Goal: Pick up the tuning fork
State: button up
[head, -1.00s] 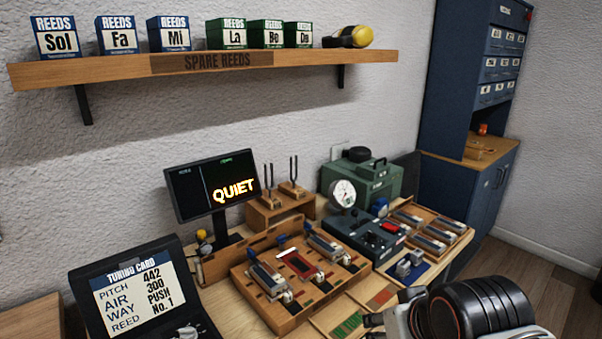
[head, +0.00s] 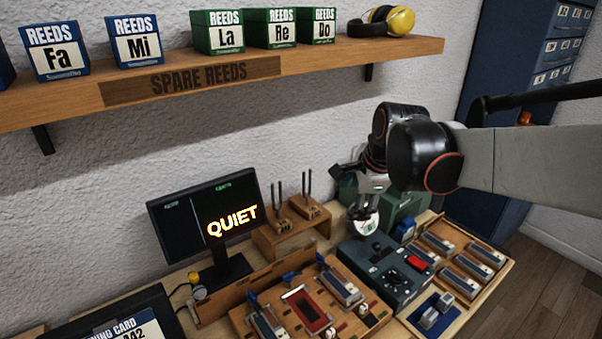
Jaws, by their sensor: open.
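Two dark two-pronged tuning forks stand upright on small wooden blocks on a wooden riser (head: 268,242), right of the monitor. One is the left tuning fork (head: 279,203); the other is the right tuning fork (head: 306,188). My gripper (head: 344,192) is at the end of the arm coming in from the right. It appears just right of the forks in the picture, apart from them, open and with nothing seen between its fingers. Its exact depth relative to the forks is hard to tell. My gripper and wrist partly cover the green case (head: 405,205) and the gauge.
A monitor (head: 205,220) reading QUIET stands left of the forks. The spare reeds shelf (head: 300,62) overhangs above. In front are a wooden reed jig (head: 345,275), a dark control box (head: 385,272) and a tray of reeds (head: 490,238).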

jog(key=w+a+m+g+p, duration=0.1)
jog(key=w+a+m+p, duration=0.3)
jog(key=w+m, duration=0.4)
jog(key=m+y+p, duration=0.1)
jog(key=m+p, duration=0.1)
jog(key=m, duration=0.1)
send_near(308, 202)
jog(key=shift+m+g, duration=0.3)
jog(key=b+x, duration=0.2)
jog(key=x, duration=0.3)
jog(key=shift+b+x, duration=0.8)
jog(key=shift+x, duration=1.8)
jog(key=shift+w+r, duration=0.15)
jog(key=c, duration=1.3)
